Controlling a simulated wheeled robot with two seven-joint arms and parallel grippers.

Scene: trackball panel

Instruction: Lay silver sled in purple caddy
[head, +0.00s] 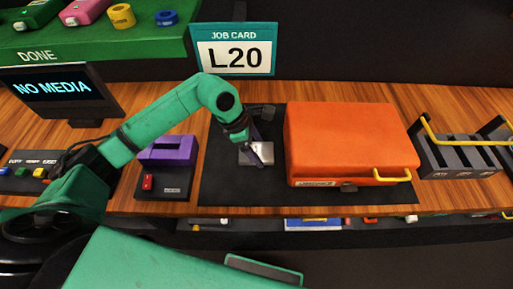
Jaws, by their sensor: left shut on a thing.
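The silver sled (263,158) is a small light-grey block at the left part of the dark mat. My left gripper (257,153) points down over it and is shut on it; the fingers hide part of its top. I cannot tell if the sled is lifted off the mat. The purple caddy (180,157) stands to the left of the mat, on a dark base with a red button. Its top opening looks dark and empty. My right gripper is out of view.
A large orange case (350,140) with a yellow handle sits right of the sled on the dark mat (225,180). A "NO MEDIA" screen (55,90) stands at left. A job card "L20" (234,52) stands behind. A grey slotted rack (455,155) is at right.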

